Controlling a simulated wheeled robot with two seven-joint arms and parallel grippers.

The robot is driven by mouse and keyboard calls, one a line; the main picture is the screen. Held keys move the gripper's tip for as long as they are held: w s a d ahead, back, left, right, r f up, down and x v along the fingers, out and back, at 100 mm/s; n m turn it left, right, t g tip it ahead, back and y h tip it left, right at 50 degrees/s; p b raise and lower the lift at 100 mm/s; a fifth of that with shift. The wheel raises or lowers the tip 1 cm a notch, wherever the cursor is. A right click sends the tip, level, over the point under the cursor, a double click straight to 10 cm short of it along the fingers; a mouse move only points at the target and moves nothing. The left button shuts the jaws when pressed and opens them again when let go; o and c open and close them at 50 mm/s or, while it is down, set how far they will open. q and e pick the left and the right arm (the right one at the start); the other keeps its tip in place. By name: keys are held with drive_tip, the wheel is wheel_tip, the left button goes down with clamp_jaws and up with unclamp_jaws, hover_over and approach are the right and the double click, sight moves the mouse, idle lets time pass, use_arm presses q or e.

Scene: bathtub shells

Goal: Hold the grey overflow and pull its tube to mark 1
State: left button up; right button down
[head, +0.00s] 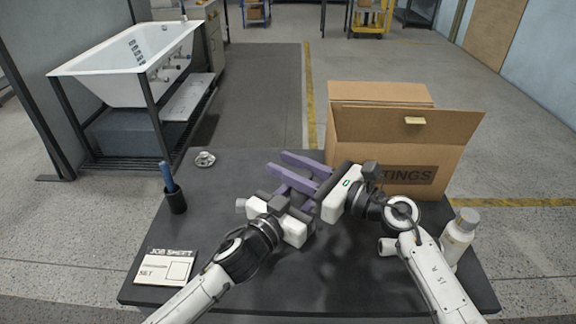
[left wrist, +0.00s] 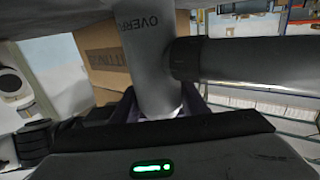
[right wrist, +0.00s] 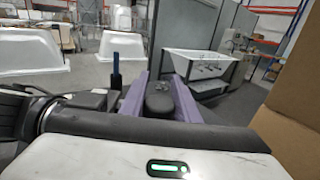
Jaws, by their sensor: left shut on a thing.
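The grey overflow (left wrist: 155,70) fills the middle of the left wrist view, with part of its lettering showing. Its tube (left wrist: 250,60) runs off to the right from a dark collar. In the head view only dark grey parts (head: 277,199) show among the grippers. My left gripper (left wrist: 162,108) is shut on the overflow above the table. My right gripper (head: 277,163) has its two purple fingers spread apart, pointing left across the table. In the right wrist view a dark rounded piece (right wrist: 159,98) shows between these fingers; I cannot tell whether they touch it. No mark is readable.
An open cardboard box (head: 400,150) stands behind my right gripper. A white bottle (head: 459,236) is at the right edge. A job card (head: 165,267), a black cup with a blue thing (head: 175,200) and a small round metal part (head: 204,159) are on the left. A bathtub (head: 130,65) stands beyond.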

drive_tip(key=shift+r, duration=1)
drive_tip(key=c, duration=1.3)
unclamp_jaws()
drive_tip(key=shift+c, duration=0.2)
drive_tip(key=v, duration=1.2)
